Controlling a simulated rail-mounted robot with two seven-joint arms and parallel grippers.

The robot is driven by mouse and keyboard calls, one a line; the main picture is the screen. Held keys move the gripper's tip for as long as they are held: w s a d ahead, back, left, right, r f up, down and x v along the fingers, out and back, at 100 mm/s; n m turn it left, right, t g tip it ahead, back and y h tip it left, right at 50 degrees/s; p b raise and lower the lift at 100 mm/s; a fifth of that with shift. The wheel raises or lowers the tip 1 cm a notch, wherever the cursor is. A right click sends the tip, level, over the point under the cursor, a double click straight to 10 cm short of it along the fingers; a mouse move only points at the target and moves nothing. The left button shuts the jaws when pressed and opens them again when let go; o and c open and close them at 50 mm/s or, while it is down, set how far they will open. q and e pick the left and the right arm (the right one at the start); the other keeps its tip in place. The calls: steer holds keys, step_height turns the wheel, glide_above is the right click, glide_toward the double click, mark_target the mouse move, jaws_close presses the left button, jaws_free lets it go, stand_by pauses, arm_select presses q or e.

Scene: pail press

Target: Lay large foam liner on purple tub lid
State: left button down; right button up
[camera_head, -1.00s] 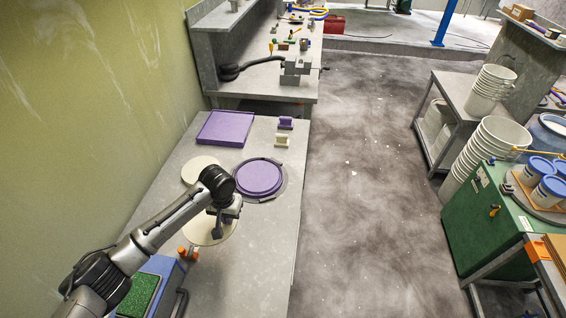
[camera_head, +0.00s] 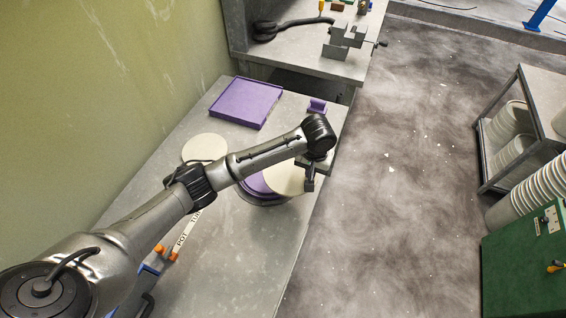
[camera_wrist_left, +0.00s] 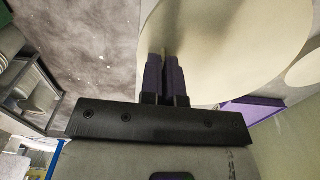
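The large foam liner (camera_head: 284,178) is a cream disc, held at its rim by my left gripper (camera_head: 309,182). It overlaps the purple tub lid (camera_head: 256,184), whose left and lower edges show past the liner and my arm. I cannot tell whether the liner touches the lid. In the left wrist view the liner (camera_wrist_left: 235,40) fills the upper middle, and the gripper fingers (camera_wrist_left: 165,62) are closed on its edge. The liner reaches across the lid's right part, toward the table's right edge. My right gripper is not in view.
A smaller cream disc (camera_head: 205,147) lies left of the lid, partly behind my arm. A purple tray (camera_head: 246,102) and a purple block (camera_head: 317,105) are farther back on the grey table (camera_head: 235,262). A green cabinet (camera_head: 520,265) stands across the aisle.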

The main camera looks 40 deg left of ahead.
arm_select(q)
steer(key=a+f, duration=0.2)
steer(key=a, duration=0.1)
steer(key=a+f+b, duration=0.1)
steer(key=a+f, duration=0.1)
steer(key=a, duration=0.1)
steer(key=w+a+f+b, duration=0.1)
steer(key=a+f, duration=0.1)
steer(key=a, duration=0.2)
steer(key=shift+f, duration=0.2)
steer(key=shift+a+f, duration=0.3)
steer(key=shift+a, duration=0.35)
steer(key=shift+f+b, duration=0.55)
steer(key=shift+f, duration=1.45)
steer(key=c, duration=1.8)
jaws_free()
steer(key=shift+f, duration=0.1)
steer(key=o, duration=0.4)
steer(key=shift+o, duration=0.2)
